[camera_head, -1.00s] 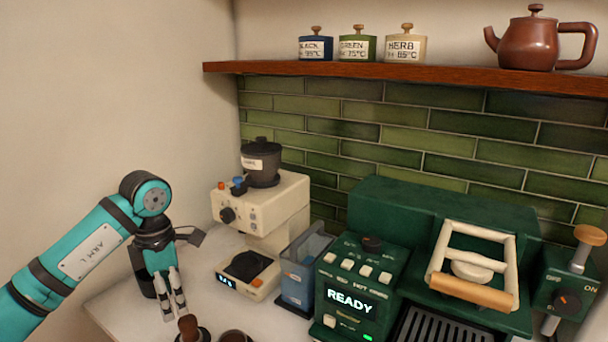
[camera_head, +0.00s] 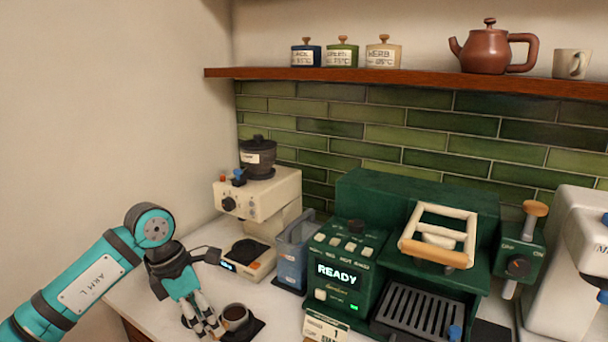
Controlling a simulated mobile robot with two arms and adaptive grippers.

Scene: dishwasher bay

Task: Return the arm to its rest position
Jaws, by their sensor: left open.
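My left arm (camera_head: 90,280) is teal and comes in from the lower left. Its gripper (camera_head: 205,332) points down over the white counter with its fingers apart. I see nothing held between them. A dark cup (camera_head: 236,318) with a brown inside stands on a dark mat just right of the fingers. I cannot tell whether the fingers touch it. My right gripper is not in view.
A cream grinder (camera_head: 250,205), a blue-grey bin (camera_head: 291,255) and a green machine reading READY (camera_head: 338,275) stand behind and right. A small sign (camera_head: 326,326) stands in front. Above, a wooden shelf (camera_head: 400,82) holds canisters, a teapot and a mug.

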